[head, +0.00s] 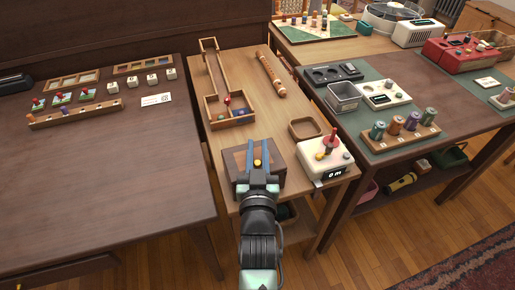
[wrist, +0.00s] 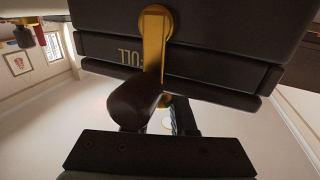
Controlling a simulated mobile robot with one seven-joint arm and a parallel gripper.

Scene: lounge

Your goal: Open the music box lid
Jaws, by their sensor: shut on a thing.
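The music box (head: 235,178) is a dark wooden box at the front of the middle table, with blue strips showing on its top. My gripper (head: 258,178) reaches its near side, just below a round gold part (head: 257,163). In the wrist view the dark box front (wrist: 230,65) fills the top, with gold lettering that looks upside down. A gold crank arm (wrist: 154,45) crosses it and ends by a dark brown handle (wrist: 135,102). My gripper is shut, apparently on this handle; the fingertips are largely hidden. The lid looks down.
A white device with a red joystick (head: 325,158) stands close on the right, with a small wooden tray (head: 306,128) behind it. A wooden track tray (head: 213,80) and a flute-like stick (head: 271,75) lie farther back. A dark table (head: 120,180) is on the left.

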